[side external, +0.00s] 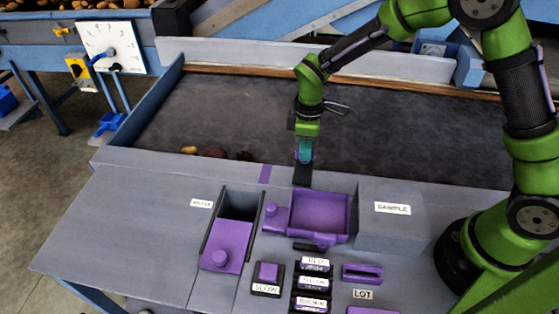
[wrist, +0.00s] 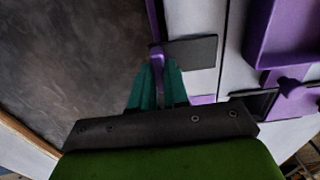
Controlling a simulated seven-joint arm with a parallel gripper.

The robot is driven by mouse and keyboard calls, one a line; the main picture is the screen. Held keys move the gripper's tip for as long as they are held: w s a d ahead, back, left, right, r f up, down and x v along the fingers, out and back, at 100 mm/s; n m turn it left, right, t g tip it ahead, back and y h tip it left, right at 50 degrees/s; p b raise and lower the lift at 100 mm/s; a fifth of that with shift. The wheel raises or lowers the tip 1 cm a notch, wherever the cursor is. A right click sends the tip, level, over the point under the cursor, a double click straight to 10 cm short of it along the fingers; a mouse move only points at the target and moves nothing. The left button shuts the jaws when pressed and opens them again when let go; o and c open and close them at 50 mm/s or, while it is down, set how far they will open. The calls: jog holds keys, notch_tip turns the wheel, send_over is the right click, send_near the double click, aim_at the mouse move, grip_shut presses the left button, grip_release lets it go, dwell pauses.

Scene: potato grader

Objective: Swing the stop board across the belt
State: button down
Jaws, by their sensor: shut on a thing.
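My gripper (wrist: 158,65) points down at the near edge of the belt, its teal fingers closed on a thin purple strip (wrist: 152,22), which seems to be the stop board. In the wrist view the strip runs along the belt's edge, not across it. In the side view my gripper (side external: 305,158) is over that edge, and the near ledge hides most of the board. The dark belt (side external: 230,110) is open beyond. A dark flat plate (wrist: 190,52) lies on the ledge beside the fingers; it also shows in the side view (side external: 302,174).
Several potatoes (side external: 215,153) lie on the belt near the ledge, left of my gripper. A purple tray (side external: 320,212), a purple-lidded chute (side external: 228,245) and a grey SAMPLE box (side external: 393,225) stand on the near counter. The belt's middle is clear.

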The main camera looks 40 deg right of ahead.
jog(key=n, duration=0.4)
jog(key=shift+n, duration=0.4)
jog(key=n, duration=0.5)
jog(key=c, duration=1.4)
grip_release()
jog(key=shift+o, duration=0.2)
jog(key=shift+r, duration=0.15)
jog(key=shift+r, duration=2.35)
jog(key=shift+a, duration=0.1)
